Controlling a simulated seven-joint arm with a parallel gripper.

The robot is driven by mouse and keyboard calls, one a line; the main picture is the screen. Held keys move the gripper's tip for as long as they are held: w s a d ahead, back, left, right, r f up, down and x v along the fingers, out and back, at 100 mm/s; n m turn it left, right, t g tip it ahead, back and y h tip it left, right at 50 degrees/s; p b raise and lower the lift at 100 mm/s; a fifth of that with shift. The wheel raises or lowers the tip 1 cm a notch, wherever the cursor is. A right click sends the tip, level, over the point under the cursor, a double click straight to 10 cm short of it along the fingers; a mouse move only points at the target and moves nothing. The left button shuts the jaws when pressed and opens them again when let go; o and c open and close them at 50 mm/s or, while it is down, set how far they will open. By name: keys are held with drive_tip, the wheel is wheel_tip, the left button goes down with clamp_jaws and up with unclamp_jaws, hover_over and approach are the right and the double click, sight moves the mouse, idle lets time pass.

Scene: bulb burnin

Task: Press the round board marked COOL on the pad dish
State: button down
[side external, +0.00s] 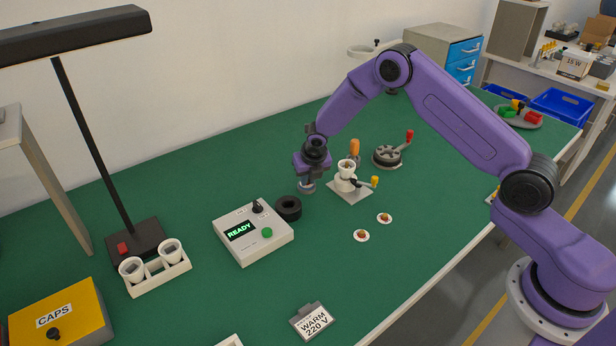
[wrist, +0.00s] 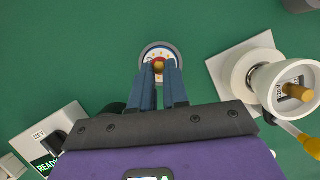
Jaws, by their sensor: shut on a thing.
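My gripper (wrist: 160,72) is shut on a small round board (wrist: 151,54), white with coloured marks and a brownish centre piece between the fingertips. Its marking is not legible. Two similar round boards (side external: 361,236) (side external: 384,218) lie on the table to the right.
A white holder (side external: 345,184) on a square plate with a yellow-tipped lever stands close right of my gripper. A black ring (side external: 288,208) and a box reading READY (side external: 253,234) are to the left. A hand-wheel device (side external: 388,156) stands behind.

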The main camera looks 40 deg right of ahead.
sight(308, 186)
drive_tip(key=shift+s+f, duration=0.1)
drive_tip(key=shift+f, duration=0.4)
idle(1.5)
drive_tip(key=shift+r, duration=2.6)
